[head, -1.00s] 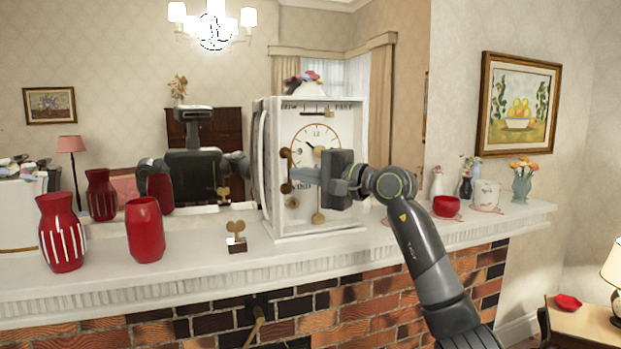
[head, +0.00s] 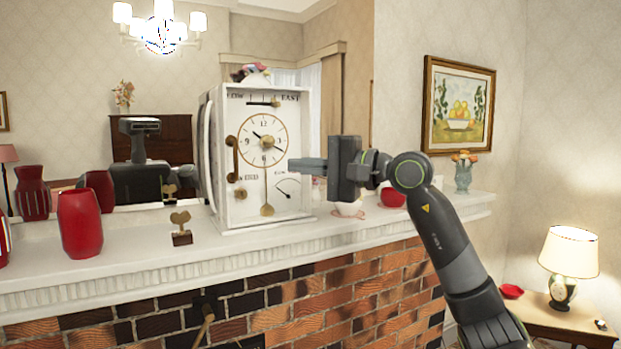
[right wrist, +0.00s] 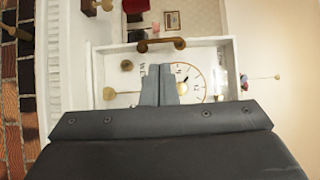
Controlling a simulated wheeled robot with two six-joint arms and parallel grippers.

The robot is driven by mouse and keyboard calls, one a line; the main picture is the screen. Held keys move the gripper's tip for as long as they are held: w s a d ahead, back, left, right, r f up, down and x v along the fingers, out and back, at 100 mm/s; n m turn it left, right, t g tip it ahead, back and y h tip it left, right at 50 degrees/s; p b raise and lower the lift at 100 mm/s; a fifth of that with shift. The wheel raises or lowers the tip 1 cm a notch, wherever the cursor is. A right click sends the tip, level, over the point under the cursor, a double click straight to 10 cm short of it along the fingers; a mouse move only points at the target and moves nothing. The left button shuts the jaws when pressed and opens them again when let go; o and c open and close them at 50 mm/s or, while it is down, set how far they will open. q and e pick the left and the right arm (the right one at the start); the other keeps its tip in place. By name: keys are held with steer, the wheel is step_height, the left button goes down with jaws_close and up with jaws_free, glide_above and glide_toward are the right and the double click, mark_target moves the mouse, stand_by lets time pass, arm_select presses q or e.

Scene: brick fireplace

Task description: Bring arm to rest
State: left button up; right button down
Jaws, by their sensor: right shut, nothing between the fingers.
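My right gripper (head: 292,165) is shut and empty in the head view. It points left, level with the clock face and close in front of the white clock (head: 228,205) on the mantel. In the right wrist view the two grey fingers (right wrist: 163,72) lie together, with the white clock (right wrist: 98,85) beyond them. A gap to the clock's brown handle (head: 233,158) shows in the head view; the handle (right wrist: 160,45) is also past the fingertips in the right wrist view. My left gripper is not in view.
The white mantel (head: 130,250) carries a red vase (head: 80,222) and a gold key on a dark block (head: 181,228) left of the clock. A red bowl (head: 391,197) and a flower vase (head: 463,175) stand to the right. A lamp (head: 568,255) stands on a side table at lower right.

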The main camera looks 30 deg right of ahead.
steer(key=s+a+f+m+t+y, duration=0.3)
steer(key=s+f+m+y, duration=0.25)
steer(key=f+m, duration=0.55)
steer(key=s+d+f+n+h, duration=0.3)
steer(key=d+f+n+h, duration=0.1)
steer(key=f+n+h, duration=0.6)
steer(key=s+d+f+n+h, duration=0.2)
steer(key=d+f+n+h, duration=0.35)
steer(key=f+n, duration=0.4)
steer(key=s+d+f+n+h, duration=0.3)
steer(key=f+n+h, duration=0.5)
steer(key=n, duration=0.5)
steer(key=s+f+m+g+y, duration=0.1)
steer(key=s+f+m+g, duration=0.6)
steer(key=s+f, duration=0.55)
steer(key=s+a+f+m+g+y, duration=0.2)
steer(key=s+a+f+m+g, duration=0.1)
steer(key=s+f, duration=0.3)
steer(key=s+a+f+m+g+y, duration=0.2)
steer(key=s+a+f+g, duration=0.2)
steer(key=s, duration=0.4)
step_height(320, 180, down, 24)
steer(key=d, duration=0.2)
steer(key=s+a+f+g, duration=0.1)
steer(key=s+f, duration=1.4)
steer(key=f, duration=0.1)
steer(key=shift+a+g+y, duration=0.2)
steer(key=shift+g+y, duration=0.1)
steer(key=shift+g, duration=0.1)
